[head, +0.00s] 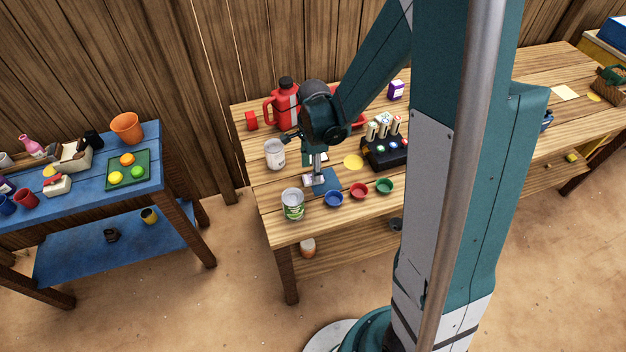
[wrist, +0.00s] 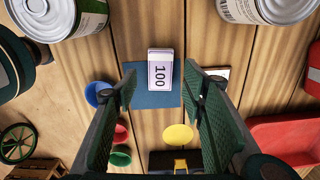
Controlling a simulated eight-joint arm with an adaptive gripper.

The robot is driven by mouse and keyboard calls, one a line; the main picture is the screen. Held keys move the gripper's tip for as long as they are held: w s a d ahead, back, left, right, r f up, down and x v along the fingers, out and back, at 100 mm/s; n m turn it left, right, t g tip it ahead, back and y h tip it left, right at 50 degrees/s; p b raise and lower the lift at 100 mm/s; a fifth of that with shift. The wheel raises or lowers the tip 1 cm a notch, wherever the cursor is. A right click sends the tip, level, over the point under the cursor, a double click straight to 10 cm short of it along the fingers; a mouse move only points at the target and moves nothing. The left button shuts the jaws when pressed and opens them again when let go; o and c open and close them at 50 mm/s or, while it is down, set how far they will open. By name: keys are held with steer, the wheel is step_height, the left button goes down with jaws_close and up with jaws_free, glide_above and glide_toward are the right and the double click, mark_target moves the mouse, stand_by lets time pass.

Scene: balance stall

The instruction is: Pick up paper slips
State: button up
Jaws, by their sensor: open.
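A small stack of white paper slips printed "100" (wrist: 160,70) lies on a blue mat (wrist: 150,99) on the wooden table. In the head view the slips (head: 308,180) show as a small pale patch at the left of the blue mat (head: 329,182), partly hidden by my gripper. My gripper (wrist: 161,82) is open, its green fingers spread on either side of the slips in the picture. Nothing is between the fingers that they touch. In the head view my gripper (head: 318,180) points down over the mat. The exact height above it is hard to tell.
A green-labelled can (head: 293,204) and a pale can (head: 275,153) stand near the mat. Blue (head: 334,199), red (head: 359,190) and green (head: 384,186) bowls line the front. A yellow disc (head: 353,162), black rack (head: 385,150) and red jug (head: 284,104) stand farther off.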

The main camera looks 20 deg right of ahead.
steer(key=shift+f+b, duration=0.3)
steer(key=shift+f, duration=1.45)
steer(key=c, duration=0.8)
